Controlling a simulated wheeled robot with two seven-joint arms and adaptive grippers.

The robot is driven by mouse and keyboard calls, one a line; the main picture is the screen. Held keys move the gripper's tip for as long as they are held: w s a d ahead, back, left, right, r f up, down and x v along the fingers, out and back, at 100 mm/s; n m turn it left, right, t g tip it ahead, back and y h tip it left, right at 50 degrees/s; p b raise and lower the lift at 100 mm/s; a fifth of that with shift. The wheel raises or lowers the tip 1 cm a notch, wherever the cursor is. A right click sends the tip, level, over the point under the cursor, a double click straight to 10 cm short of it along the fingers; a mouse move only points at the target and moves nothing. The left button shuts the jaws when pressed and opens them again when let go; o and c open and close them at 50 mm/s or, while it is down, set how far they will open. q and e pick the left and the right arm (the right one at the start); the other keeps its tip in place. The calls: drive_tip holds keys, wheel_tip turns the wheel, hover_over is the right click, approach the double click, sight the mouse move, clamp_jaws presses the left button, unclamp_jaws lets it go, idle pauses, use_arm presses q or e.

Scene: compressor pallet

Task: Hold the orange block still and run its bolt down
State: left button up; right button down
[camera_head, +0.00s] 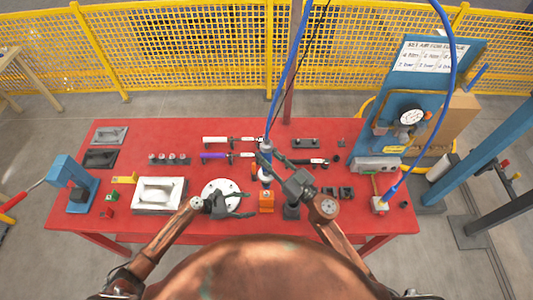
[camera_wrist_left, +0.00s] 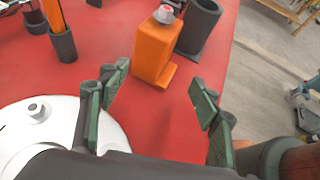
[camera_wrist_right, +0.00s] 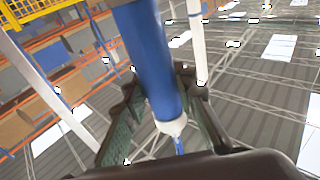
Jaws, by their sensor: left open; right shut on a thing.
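The orange block (camera_head: 267,203) stands upright near the table's front edge. In the left wrist view the block (camera_wrist_left: 155,52) has a grey bolt head (camera_wrist_left: 165,14) on top. My left gripper (camera_head: 250,205) is open and empty, its fingers pointing at the block from the left; the block is just beyond the fingertips. My right gripper (camera_head: 264,160) is shut on a driver tool (camera_head: 266,174) that hangs upright behind the block in the head view. In the right wrist view a blue hose or tool body (camera_wrist_right: 150,60) runs up between the fingers. The tool's lower tip is not clear.
A dark cup (camera_head: 292,212) stands right beside the block. A white round flange (camera_head: 212,186) lies by my left gripper. A blue hose (camera_head: 286,65) rises from the tool. Purple and white-handled tools (camera_head: 214,155) lie behind. A blue gauge panel (camera_head: 415,90) stands at right.

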sight(264, 203)
use_arm(q)
drive_tip(key=b+x, duration=0.1)
drive_tip(key=x, duration=0.1)
drive_tip(key=b+x, duration=0.1)
drive_tip(key=x, duration=0.1)
drive_tip(key=shift+w+d+f, duration=0.15)
drive_tip(key=shift+w+f, duration=0.1)
drive_tip(key=shift+w, duration=0.05)
use_arm(e)
drive_tip(key=f, duration=0.2)
drive_tip(key=shift+w+f, duration=0.3)
drive_tip(key=shift+w, duration=0.05)
use_arm(q)
drive_tip(key=x, duration=0.2)
drive_tip(key=shift+s+d, duration=0.1)
drive_tip(key=shift+d, duration=0.25)
use_arm(e)
drive_tip(key=shift+s, duration=0.2)
use_arm(q)
drive_tip(key=shift+b+x, duration=0.35)
drive_tip(key=shift+x, duration=0.6)
use_arm(e)
drive_tip(key=shift+f, duration=0.2)
use_arm(q)
drive_tip(key=shift+c, duration=0.3)
drive_tip(key=c, duration=1.4)
drive_tip(key=shift+a, duration=0.1)
use_arm(e)
drive_tip(key=shift+d, duration=0.1)
